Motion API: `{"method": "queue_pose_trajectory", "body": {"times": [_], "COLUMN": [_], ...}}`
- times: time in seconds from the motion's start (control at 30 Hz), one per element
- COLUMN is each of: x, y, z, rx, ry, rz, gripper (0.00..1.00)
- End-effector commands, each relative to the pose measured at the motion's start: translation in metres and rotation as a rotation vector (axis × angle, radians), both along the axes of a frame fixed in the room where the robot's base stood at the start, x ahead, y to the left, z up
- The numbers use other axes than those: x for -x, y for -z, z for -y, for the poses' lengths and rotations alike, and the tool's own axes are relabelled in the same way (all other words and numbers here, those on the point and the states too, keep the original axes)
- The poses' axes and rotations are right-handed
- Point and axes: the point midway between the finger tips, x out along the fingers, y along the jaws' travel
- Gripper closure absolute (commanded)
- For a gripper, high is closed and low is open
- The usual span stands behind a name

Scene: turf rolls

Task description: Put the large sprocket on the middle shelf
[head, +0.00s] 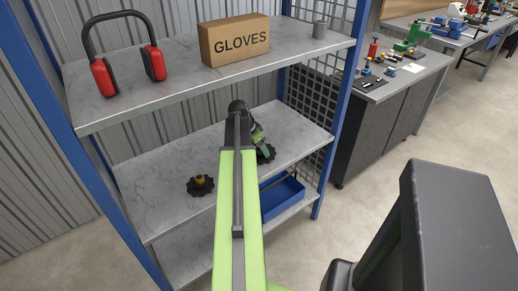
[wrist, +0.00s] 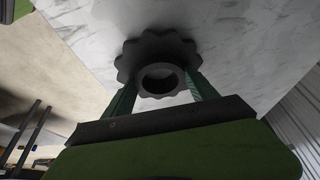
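A dark toothed sprocket with a round grey hub (wrist: 160,45) is between my gripper's fingers (wrist: 163,85) in the wrist view; the fingertips close on both sides of the hub. In the head view the same sprocket (head: 267,154) shows partly behind my arm, at my gripper (head: 260,144), over the right part of the middle shelf (head: 160,202). I cannot tell whether its underside touches the shelf. Another dark sprocket with a brass-coloured hub (head: 201,186) lies flat on the middle shelf, left of my arm.
A blue bin (head: 283,198) stands on the lower shelf. Blue posts (head: 345,100) and mesh bound the rack. The middle shelf's left part is clear.

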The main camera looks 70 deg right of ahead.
Motion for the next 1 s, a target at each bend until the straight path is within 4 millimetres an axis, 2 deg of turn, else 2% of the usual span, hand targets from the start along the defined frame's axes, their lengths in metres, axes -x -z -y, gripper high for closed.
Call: {"method": "queue_pose_trajectory", "body": {"times": [0.1,0.37,0.53,0.67,1.0], "x": [0.0,0.0,-0.002,-0.006,-0.021], "y": [0.0,-0.001,-0.012,-0.033,-0.105], "z": [0.0,0.0,-0.002,-0.009,-0.033], "rx": [0.0,0.0,0.0,0.0,0.001], "ry": [0.0,-0.001,-0.001,-0.002,-0.002], "rz": [0.0,0.0,0.0,0.0,0.0], "gripper": [0.2,0.2,0.2,0.2,0.2]}}
